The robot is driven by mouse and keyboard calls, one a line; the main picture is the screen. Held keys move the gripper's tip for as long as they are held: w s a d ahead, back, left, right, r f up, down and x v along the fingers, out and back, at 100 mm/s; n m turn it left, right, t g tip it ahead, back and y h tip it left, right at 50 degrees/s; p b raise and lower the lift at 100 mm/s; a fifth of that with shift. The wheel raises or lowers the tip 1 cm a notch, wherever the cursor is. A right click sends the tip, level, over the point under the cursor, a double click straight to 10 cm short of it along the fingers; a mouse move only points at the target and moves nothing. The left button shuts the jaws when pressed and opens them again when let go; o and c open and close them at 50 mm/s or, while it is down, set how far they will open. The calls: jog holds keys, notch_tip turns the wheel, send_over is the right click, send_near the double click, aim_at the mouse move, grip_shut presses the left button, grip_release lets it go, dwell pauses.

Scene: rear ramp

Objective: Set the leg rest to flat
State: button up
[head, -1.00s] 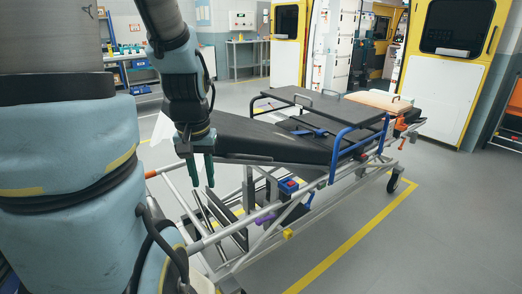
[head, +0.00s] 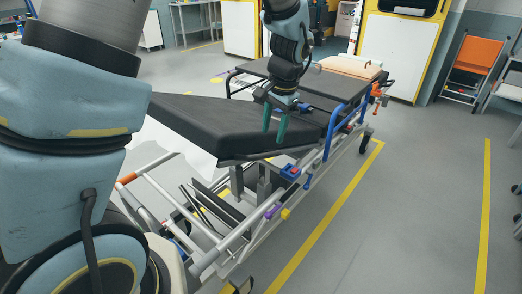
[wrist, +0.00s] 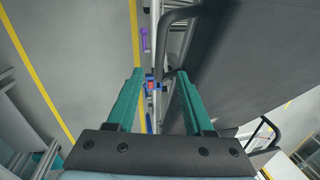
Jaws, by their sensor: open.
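The leg rest (head: 215,125) is the black padded section at the near end of the stretcher. It stands raised above the silver frame (head: 205,262) on grey supports, and appears tilted. A red-and-blue fitting (head: 290,172) sits on the frame beside the pad's right edge; it shows between my fingers in the wrist view (wrist: 152,86). A purple handle (head: 272,212) is lower on the side rail, also visible in the wrist view (wrist: 146,40). My gripper (head: 275,136) is open and empty, pointing down over the pad's right part in the head view, with green fingers apart (wrist: 160,76).
A blue side rail (head: 334,130) stands right of my gripper. An orange folding chair (head: 474,62) is at the back right. The floor right of the stretcher is clear, with yellow lines.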

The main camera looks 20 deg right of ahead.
aim_at(268, 153)
jog(key=f, duration=0.3)
jog(key=w+f+p, duration=0.1)
jog(key=f, duration=0.2)
jog(key=f+p, duration=0.1)
jog(key=f, duration=0.2)
jog(key=shift+w+a+f, duration=0.3)
jog(key=shift+a, duration=0.1)
jog(key=shift+c, duration=0.3)
grip_shut()
dwell(0.6)
